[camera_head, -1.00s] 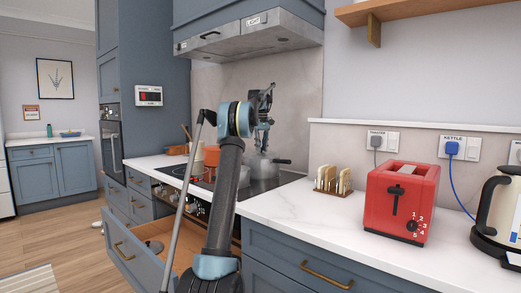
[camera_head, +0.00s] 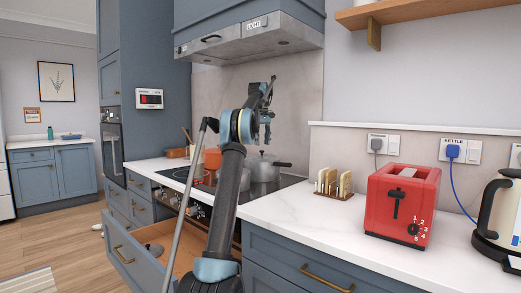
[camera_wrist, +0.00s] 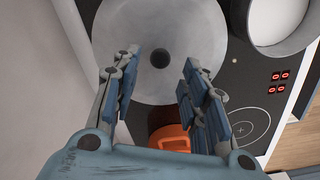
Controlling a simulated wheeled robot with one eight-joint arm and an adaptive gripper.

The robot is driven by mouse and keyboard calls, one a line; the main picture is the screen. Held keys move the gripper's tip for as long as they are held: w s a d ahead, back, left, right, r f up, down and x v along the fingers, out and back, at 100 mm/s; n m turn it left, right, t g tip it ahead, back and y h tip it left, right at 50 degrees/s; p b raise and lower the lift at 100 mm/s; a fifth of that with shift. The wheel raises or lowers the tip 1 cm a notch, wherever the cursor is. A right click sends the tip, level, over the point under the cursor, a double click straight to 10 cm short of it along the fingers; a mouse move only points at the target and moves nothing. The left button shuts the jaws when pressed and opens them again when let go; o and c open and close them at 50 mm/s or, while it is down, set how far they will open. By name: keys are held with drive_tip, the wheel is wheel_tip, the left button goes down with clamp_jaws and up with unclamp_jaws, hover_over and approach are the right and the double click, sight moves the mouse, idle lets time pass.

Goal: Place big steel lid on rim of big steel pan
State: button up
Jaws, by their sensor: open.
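The big steel lid (camera_wrist: 187,35) is a grey disc with a dark round knob, seen from above in the wrist view. In the head view the lid (camera_head: 263,158) lies about level on top of the big steel pan (camera_head: 264,173) on the hob. Whether it sits evenly all round the rim is too small to tell. The lid hides the pan in the wrist view. My gripper (camera_wrist: 160,62) is open, its fingers apart on either side of the knob's line of sight. In the head view my gripper (camera_head: 267,138) is empty above the lid, apart from it.
An orange pot (camera_head: 212,158) stands left of the pan. Another grey round vessel (camera_wrist: 280,30) is close by at the wrist view's top right. A drawer (camera_head: 150,262) is open below. The extractor hood (camera_head: 250,38) hangs above. A red toaster (camera_head: 402,205) stands right.

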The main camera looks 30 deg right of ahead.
drive_tip(key=shift+r, duration=1.2)
drive_tip(key=shift+a, duration=0.15)
